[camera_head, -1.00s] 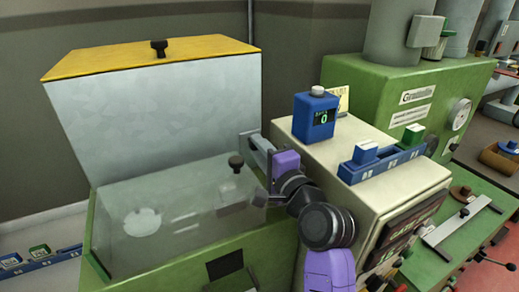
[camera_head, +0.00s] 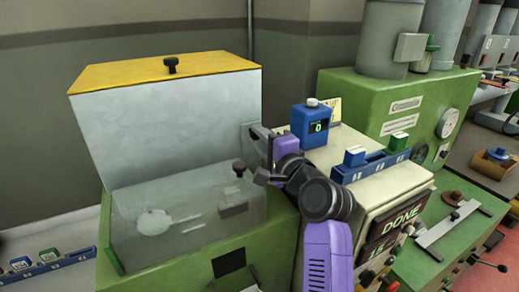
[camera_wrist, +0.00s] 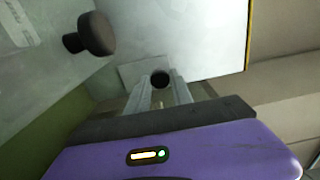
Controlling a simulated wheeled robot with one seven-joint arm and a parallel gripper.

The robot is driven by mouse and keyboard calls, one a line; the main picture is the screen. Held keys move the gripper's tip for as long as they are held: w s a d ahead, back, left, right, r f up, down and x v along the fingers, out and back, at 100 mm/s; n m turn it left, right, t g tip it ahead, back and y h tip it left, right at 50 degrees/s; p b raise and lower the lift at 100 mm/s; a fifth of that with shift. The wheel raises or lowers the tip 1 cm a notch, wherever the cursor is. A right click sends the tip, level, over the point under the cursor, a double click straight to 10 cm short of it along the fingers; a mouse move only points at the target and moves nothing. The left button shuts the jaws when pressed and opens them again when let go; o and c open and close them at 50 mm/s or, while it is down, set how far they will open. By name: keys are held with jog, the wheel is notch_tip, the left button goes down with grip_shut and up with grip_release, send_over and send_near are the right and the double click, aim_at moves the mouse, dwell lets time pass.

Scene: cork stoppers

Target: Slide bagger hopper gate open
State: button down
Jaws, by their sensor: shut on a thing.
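The hopper (camera_head: 175,120) is a tall pale grey box with a yellow top (camera_head: 165,72) and a black knob on it. A small grey plate (camera_head: 247,136) sits at its lower right side and looks like the gate; the plate also shows in the wrist view (camera_wrist: 130,72). My gripper (camera_head: 262,132) reaches it from the right. In the wrist view, my gripper (camera_wrist: 158,90) has its two grey fingers shut on a round dark knob (camera_wrist: 160,79) in front of the plate. The fingers partly hide the knob's lower part and the plate.
Below the hopper is a clear-covered green box (camera_head: 185,215) with a black knob (camera_head: 239,168), close to my gripper. A beige console (camera_head: 335,150) with a blue counter (camera_head: 314,124) and a blue rack (camera_head: 370,168) stands at right. A green machine (camera_head: 395,105) is behind.

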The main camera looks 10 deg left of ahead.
jog(key=shift+r, duration=0.4)
jog(key=c, duration=1.1)
grip_release()
jog(key=shift+f, duration=0.1)
jog(key=b+v, duration=0.1)
jog(key=v, duration=0.6)
jog(key=shift+s+d+b, duration=0.2)
jog(key=shift+s+b, duration=0.1)
jog(key=shift+s, duration=0.05)
